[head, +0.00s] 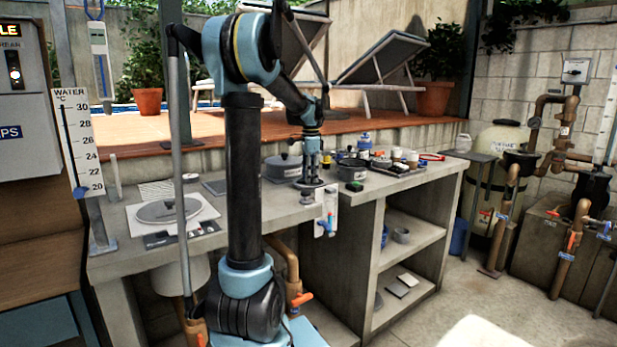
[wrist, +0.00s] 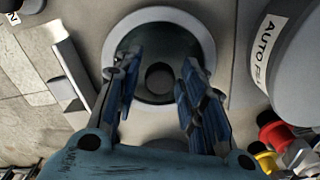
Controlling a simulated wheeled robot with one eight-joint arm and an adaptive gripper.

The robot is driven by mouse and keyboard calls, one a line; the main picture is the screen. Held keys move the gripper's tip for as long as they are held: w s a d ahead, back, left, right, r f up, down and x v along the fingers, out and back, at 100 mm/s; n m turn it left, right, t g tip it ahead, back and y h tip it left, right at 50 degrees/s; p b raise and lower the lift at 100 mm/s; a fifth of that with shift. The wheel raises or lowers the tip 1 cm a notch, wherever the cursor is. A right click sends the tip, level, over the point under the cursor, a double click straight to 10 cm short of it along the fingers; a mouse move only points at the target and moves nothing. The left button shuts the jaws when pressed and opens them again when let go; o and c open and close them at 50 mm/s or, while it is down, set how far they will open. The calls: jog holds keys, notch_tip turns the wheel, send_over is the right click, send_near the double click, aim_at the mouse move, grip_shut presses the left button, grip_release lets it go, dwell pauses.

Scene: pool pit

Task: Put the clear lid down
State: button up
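The clear lid (wrist: 157,43) is a round disc with a pale rim and a dark see-through middle. A round knob (wrist: 160,77) stands at its centre. In the head view the lid (head: 309,185) appears low over or on the grey counter near its front edge; I cannot tell whether it touches. My gripper (head: 310,172) points down directly above it. In the wrist view my gripper's fingers (wrist: 160,92) are spread on either side of the knob, with visible gaps. The near part of the lid is hidden by my gripper.
A grey pot (head: 280,167) stands behind and left of my gripper; its labelled side (wrist: 285,60) is close in the wrist view. Bottles and tubs (head: 397,155) crowd the counter to the right. A grey disc (head: 168,210) lies on a white sheet at left.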

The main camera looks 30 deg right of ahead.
jog(key=shift+r, duration=0.1)
notch_tip(320, 180, up, 12)
dwell(0.8)
jog(key=shift+s, duration=0.1)
dwell(0.3)
